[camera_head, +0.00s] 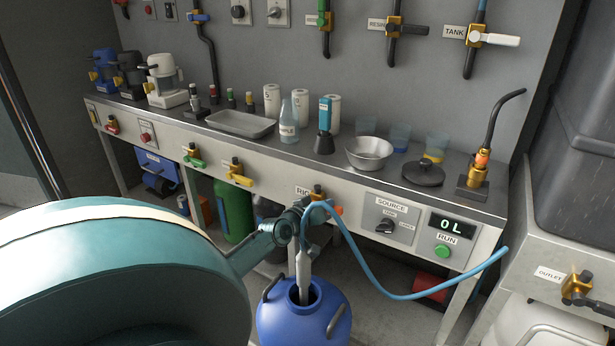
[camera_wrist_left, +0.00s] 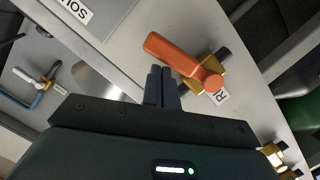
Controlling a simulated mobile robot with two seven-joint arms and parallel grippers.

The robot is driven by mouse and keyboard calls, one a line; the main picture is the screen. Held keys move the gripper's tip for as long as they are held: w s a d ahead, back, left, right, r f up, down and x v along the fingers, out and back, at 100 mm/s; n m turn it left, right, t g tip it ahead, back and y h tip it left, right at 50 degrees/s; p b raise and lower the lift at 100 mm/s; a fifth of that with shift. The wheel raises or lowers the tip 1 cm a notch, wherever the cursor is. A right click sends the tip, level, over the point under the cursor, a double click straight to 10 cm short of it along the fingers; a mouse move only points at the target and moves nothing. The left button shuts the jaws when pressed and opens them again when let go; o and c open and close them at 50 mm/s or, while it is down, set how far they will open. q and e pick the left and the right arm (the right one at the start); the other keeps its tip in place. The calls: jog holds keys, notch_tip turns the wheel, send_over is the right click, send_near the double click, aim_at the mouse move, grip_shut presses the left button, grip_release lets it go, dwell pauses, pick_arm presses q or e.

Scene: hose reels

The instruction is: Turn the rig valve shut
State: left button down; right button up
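The rig valve has a brass body (camera_head: 318,192) beside a "RIG" label on the bench front. Its orange lever (camera_wrist_left: 182,60) fills the upper middle of the left wrist view, slanting from upper left to its pivot at lower right. In the head view only the lever's end (camera_head: 339,210) shows past my gripper. My left gripper (camera_head: 304,209) is in front of the valve. In the left wrist view its two fingers (camera_wrist_left: 161,74) are together with nothing between them, their tips close beside the lever. I cannot tell whether they touch it. My right gripper is not in view.
A blue container (camera_head: 304,325) stands on the floor below my gripper, with a white tube in its mouth. A light blue hose (camera_head: 420,295) loops across the bench front. A SOURCE switch (camera_head: 387,226) and green RUN button (camera_head: 443,251) are to the right. A yellow lever (camera_head: 240,180) is left.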

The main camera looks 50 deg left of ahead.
pick_arm(q)
jog(key=shift+w+d+f+m, duration=0.1)
jog(key=shift+d+f+m, duration=0.3)
jog(key=shift+d+f, duration=0.25)
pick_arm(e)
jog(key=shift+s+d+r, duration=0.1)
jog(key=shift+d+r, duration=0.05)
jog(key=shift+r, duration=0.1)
pick_arm(q)
jog(key=shift+a+f, duration=0.1)
jog(key=shift+f, duration=0.05)
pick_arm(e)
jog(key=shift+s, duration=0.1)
